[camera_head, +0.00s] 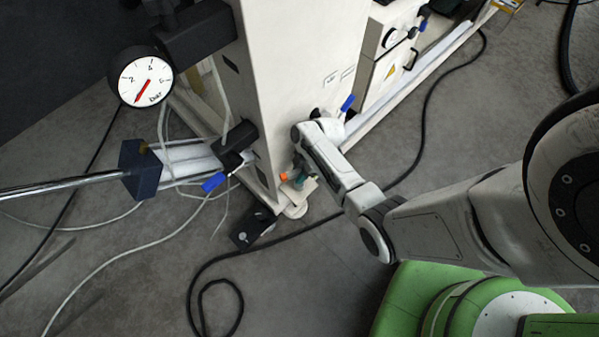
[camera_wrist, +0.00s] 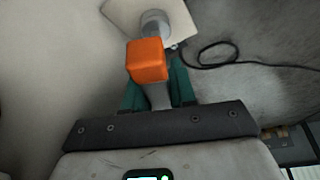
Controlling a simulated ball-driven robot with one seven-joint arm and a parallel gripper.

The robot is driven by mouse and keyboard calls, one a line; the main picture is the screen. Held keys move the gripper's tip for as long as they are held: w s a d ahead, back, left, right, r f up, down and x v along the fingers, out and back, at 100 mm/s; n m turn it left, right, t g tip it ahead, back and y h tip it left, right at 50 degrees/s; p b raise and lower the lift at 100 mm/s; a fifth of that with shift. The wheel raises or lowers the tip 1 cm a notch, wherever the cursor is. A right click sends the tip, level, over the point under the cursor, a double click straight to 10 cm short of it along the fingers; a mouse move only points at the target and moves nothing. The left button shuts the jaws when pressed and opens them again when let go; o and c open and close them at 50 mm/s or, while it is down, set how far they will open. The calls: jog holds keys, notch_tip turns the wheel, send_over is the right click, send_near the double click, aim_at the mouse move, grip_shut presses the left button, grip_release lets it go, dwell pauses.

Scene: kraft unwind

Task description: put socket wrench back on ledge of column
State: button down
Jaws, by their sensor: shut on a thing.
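The socket wrench shows in the wrist view as an orange block (camera_wrist: 147,60) on a grey shaft, with a round grey end (camera_wrist: 155,24) beyond it. My gripper (camera_wrist: 158,90) has teal fingers on both sides of the grey shaft and is shut on it. In the head view my gripper (camera_head: 300,179) is low beside the column (camera_head: 300,75), with the orange part (camera_head: 283,177) at its left. The cream ledge (camera_head: 306,188) is at the column's foot; it also shows in the wrist view (camera_wrist: 122,12), behind the grey end. I cannot tell whether the wrench touches it.
A dial gauge (camera_head: 146,78) and a metal roller shaft (camera_head: 65,188) are at the left. A black cable (camera_head: 335,213) runs over the floor past the column's foot. A dark block (camera_head: 252,230) lies near the ledge. Grey floor (camera_head: 300,285) is open in front.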

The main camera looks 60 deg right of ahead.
jog(key=shift+f, duration=0.15)
jog(key=c, duration=0.9)
grip_release()
